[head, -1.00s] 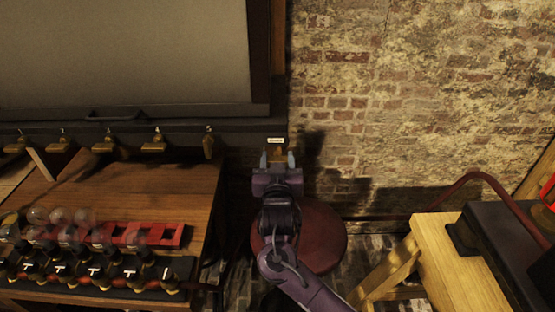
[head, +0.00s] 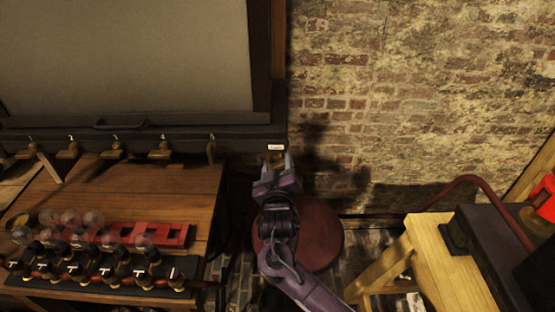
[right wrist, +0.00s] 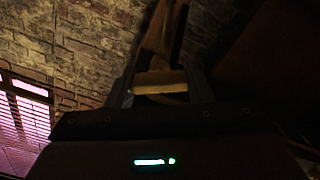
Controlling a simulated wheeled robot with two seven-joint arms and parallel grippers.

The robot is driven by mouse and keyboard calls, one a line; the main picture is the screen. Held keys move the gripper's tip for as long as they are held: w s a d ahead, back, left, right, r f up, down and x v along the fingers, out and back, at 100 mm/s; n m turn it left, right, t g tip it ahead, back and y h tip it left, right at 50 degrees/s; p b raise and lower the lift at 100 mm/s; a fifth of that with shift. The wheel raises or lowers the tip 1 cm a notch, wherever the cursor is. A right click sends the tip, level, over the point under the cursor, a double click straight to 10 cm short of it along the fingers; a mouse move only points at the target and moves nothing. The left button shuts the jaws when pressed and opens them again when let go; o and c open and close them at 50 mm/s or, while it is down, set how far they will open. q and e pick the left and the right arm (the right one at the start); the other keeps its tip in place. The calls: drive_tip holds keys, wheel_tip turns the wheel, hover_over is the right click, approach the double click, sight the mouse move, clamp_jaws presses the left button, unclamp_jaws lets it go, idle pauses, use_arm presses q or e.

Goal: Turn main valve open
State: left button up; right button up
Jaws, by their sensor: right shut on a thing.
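The main valve (head: 278,156) is a small brass piece below a pale label plate at the right end of the dark rail under the large grey panel. My right gripper (head: 275,163) is at it, with its fingers on either side, shut on the valve and rolled to a slant. In the right wrist view, the brass valve handle (right wrist: 160,82) lies between the two dark fingers of the right gripper (right wrist: 161,90). The fingers and the dark picture hide part of the valve. My left gripper is not in view.
Several smaller numbered brass valves (head: 115,150) line the rail to the left. A wooden bench (head: 150,190) below holds glass-topped jars and a red rack (head: 165,235). A round red stool (head: 318,235) stands beneath my right arm. A wooden table (head: 445,270) is at right.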

drive_tip(key=shift+n+p, duration=0.3)
drive_tip(key=shift+n, duration=0.3)
drive_tip(key=shift+o, duration=0.2)
drive_tip(key=o, duration=1)
drive_tip(key=shift+c, duration=0.2)
drive_tip(key=shift+s+f, duration=0.1)
drive_tip(key=shift+s, duration=0.45)
drive_tip(key=s+b, duration=0.1)
drive_tip(key=s, duration=0.5)
drive_tip(key=shift+s+b, duration=0.35)
